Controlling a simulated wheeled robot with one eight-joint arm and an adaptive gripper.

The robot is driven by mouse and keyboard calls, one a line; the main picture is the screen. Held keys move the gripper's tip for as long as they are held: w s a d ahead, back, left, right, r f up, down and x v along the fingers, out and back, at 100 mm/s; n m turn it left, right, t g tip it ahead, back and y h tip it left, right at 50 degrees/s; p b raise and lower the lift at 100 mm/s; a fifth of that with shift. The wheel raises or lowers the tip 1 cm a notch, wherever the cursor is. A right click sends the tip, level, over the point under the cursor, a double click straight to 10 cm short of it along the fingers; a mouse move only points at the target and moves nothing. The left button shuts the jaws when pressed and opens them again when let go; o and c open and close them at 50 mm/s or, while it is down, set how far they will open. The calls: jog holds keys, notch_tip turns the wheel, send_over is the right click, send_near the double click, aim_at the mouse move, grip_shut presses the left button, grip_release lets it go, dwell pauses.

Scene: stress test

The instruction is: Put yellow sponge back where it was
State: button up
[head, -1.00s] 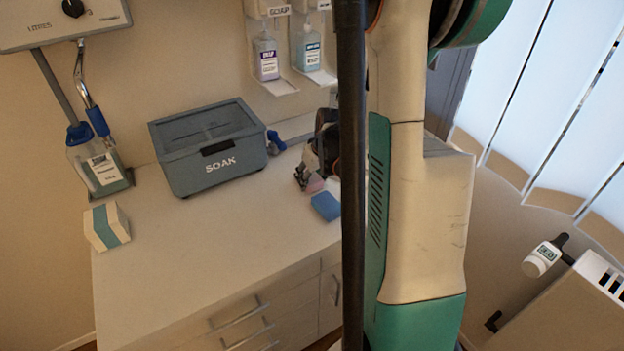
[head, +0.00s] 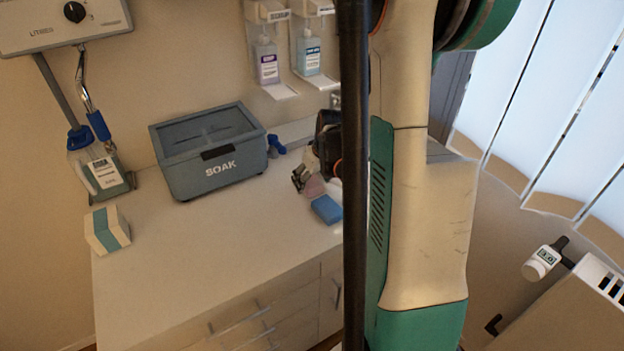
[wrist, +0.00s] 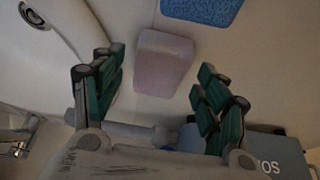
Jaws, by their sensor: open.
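No yellow sponge can be made out in either view. A pale pink sponge (wrist: 165,62) lies on the worktop in the wrist view, and it also shows partly in the head view (head: 315,186). A blue sponge (wrist: 202,10) lies beside it, apart from it, and it shows in the head view (head: 326,209). My gripper (wrist: 161,68) is open and empty, its green-padded fingers spread on either side of the pink sponge's near end. In the head view, my gripper (head: 301,178) is low over the worktop by the pink sponge, partly hidden by the dark pole.
A grey SOAK box (head: 210,155) stands left of my gripper. A white-and-teal block (head: 107,230) sits at the worktop's left end. Dispenser bottles (head: 266,62) hang on the wall. A sink-like basin (wrist: 25,60) curves at the wrist view's left.

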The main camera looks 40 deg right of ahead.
jog(key=p+v, duration=0.3)
jog(key=v, duration=0.8)
jog(key=shift+p, duration=0.35)
jog(key=shift+s+a, duration=0.1)
jog(key=shift+a, duration=0.05)
